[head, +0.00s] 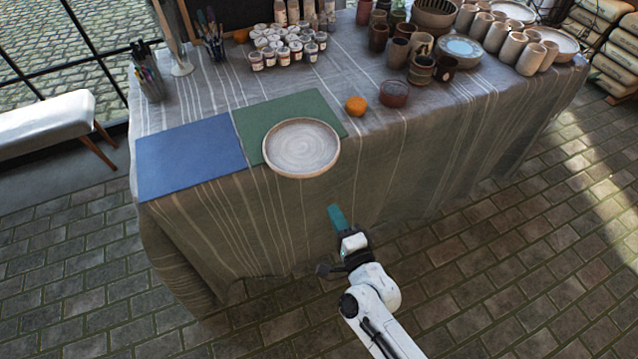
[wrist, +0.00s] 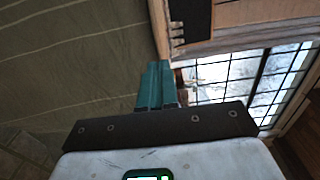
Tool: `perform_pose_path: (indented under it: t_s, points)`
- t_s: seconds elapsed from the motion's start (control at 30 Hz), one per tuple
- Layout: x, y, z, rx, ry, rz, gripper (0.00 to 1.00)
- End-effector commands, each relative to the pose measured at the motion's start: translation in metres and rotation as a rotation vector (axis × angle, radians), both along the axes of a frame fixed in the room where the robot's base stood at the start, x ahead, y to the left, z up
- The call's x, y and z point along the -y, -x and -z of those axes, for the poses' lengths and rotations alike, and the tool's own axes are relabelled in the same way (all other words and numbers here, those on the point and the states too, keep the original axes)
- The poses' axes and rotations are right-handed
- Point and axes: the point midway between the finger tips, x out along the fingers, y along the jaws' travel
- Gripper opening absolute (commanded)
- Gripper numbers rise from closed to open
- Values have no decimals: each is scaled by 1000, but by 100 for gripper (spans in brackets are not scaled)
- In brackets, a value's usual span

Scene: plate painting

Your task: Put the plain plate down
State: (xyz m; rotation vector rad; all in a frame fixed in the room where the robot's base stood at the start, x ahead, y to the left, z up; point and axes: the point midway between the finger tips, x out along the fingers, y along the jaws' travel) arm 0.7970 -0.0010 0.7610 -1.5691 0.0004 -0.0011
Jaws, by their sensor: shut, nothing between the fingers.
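The plain plate (head: 302,147), a round pale grey dish with a thin brown rim, lies on the green mat (head: 282,112) and reaches the table's front edge, where part of it seems to overhang. My gripper (head: 335,212) is below and in front of the plate, clear of it, beside the hanging tablecloth. Its teal fingers are shut and empty. In the wrist view the closed fingers (wrist: 154,82) point up past the cloth, and the plate is not in that view.
A blue mat (head: 189,156) lies left of the green one. An orange (head: 356,105) and a dark red bowl (head: 394,94) stand to the right. Paint jars (head: 288,45), cups (head: 397,52) and a patterned plate (head: 459,49) fill the back. The floor in front is clear.

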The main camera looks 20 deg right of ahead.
Motion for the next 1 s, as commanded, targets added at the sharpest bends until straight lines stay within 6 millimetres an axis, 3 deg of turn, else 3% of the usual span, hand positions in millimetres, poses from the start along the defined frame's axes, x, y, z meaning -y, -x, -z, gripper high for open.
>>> perform_pose_path:
  t_s: [0.3, 0.5, 0.7, 1.0]
  points:
    - [-1, -63, 0, 1, 1, 0, 0]
    - [-1, -90, 0, 1, 2, -1, 0]
    - [0, -100, 0, 0, 1, -1, 0]
    - [0, -101, 0, -1, 1, -1, 0]
